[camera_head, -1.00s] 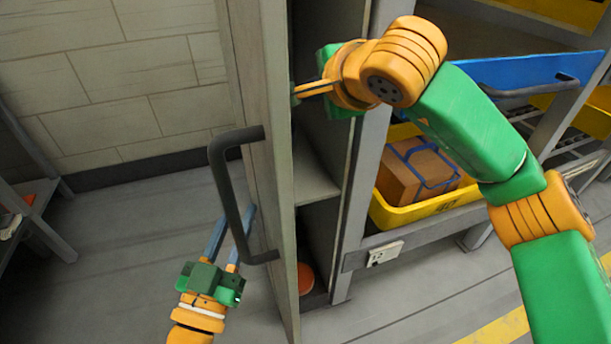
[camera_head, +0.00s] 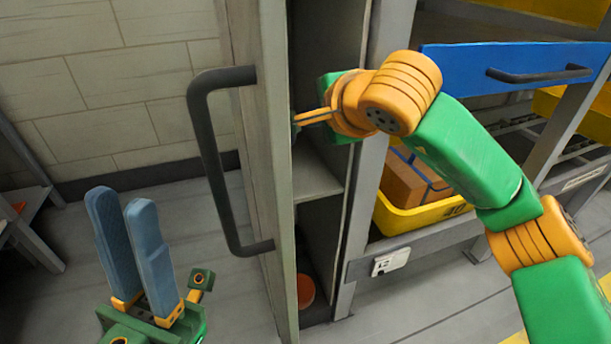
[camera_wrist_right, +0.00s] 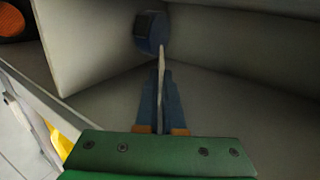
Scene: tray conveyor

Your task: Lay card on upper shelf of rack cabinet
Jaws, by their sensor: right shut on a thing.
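The rack cabinet (camera_head: 338,215) stands open in the head view, its grey door (camera_head: 262,150) swung toward me. A shelf board (camera_head: 316,181) shows inside, below my right gripper. My right gripper reaches in behind the door edge; its fingertips are hidden there. In the right wrist view, my right gripper (camera_wrist_right: 161,92) is shut on the card (camera_wrist_right: 162,60), a thin pale strip seen edge-on between blue fingers. Pale cabinet surfaces surround it; I cannot tell whether the card touches one. My left gripper (camera_head: 121,195) is open and empty, left of the door.
A dark handle (camera_head: 208,160) sticks out from the door beside my left gripper. A dark blue round item (camera_wrist_right: 151,32) lies just beyond the card. An orange round item (camera_head: 305,290) is low in the cabinet. A yellow bin (camera_head: 420,214) holds a box at right.

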